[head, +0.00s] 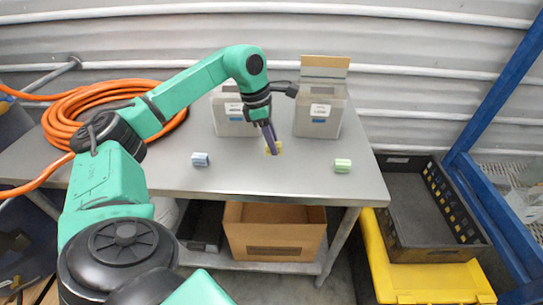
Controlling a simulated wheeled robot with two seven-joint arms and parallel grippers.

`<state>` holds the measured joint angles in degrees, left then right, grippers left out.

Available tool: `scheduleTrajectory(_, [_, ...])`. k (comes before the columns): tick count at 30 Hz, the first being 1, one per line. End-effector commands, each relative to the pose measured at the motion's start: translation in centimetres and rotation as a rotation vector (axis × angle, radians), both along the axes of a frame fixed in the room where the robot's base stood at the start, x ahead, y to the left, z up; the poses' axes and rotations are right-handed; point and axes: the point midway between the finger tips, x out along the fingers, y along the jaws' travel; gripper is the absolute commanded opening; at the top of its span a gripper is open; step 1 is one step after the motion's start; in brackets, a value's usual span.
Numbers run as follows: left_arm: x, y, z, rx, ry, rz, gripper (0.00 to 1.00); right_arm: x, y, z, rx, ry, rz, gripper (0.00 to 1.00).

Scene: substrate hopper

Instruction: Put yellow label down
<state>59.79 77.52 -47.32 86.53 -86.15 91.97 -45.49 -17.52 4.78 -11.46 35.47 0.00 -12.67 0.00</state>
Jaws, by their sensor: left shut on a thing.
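The yellow label (279,147) is a small yellow block at the middle of the grey table (300,182). It is partly hidden behind the fingers of my left gripper (271,148). That gripper points down and is shut on the yellow label, at or very near the table top; I cannot tell if the label touches the table. A blue label (200,159) lies on the table to the left, and a green label (342,166) lies to the right. My right gripper is not in view.
Two grey hoppers stand behind the gripper, the left one (229,118) partly hidden by my arm, the right one (318,115) with a raised cardboard flap. An orange hose (78,112) coils at left. A black crate (408,222) sits right, a cardboard box (274,235) below.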

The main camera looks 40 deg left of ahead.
Motion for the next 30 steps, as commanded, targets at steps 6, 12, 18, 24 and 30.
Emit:
scheduleTrajectory(6, [0.0, 0.0, -3.7, -0.001, 0.003, 0.000, 0.00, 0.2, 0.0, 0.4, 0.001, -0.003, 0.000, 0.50])
scheduleTrajectory(12, [0.1, 0.0, -5.5, -0.001, -0.002, 0.000, 0.00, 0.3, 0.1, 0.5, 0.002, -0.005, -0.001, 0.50])
scheduleTrajectory(18, [0.1, 0.0, -5.7, -0.001, -0.002, 0.000, 0.00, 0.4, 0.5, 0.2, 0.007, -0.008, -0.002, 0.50])
scheduleTrajectory(24, [0.1, 0.0, -5.7, -0.001, -0.002, 0.000, 0.58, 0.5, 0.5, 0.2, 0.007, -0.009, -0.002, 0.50])
scheduleTrajectory(30, [0.1, 0.0, -5.7, -0.001, -0.002, 0.000, 0.58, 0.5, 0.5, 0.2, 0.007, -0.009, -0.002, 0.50])
